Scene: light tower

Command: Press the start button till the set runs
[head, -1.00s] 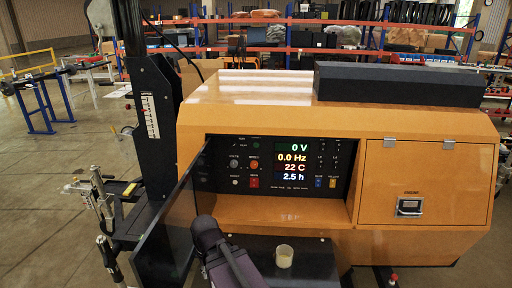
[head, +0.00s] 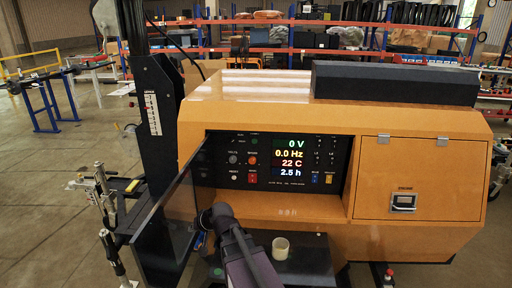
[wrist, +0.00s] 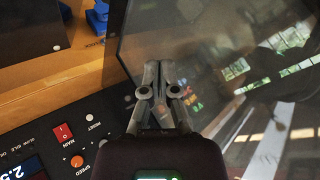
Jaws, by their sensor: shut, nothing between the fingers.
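The control panel (head: 268,162) is set in the front of an orange generator set (head: 300,115). Its lit displays (head: 289,157) read 0 V, 0.0 Hz, 22 C and 2.5 h. A red MAIN rocker (wrist: 63,133), an orange SPEED knob (wrist: 77,161) and a small white button (wrist: 89,117) show in the wrist view. I cannot tell which control is the start button. My gripper (wrist: 158,76) is shut and empty, in front of the clear dark door, right of the panel controls in the wrist view. Its fingertips are hidden in the head view.
The dark see-through panel door (head: 170,225) stands open at the panel's left. A closed latched compartment (head: 415,180) is at right. A black mast (head: 153,120) rises at left.

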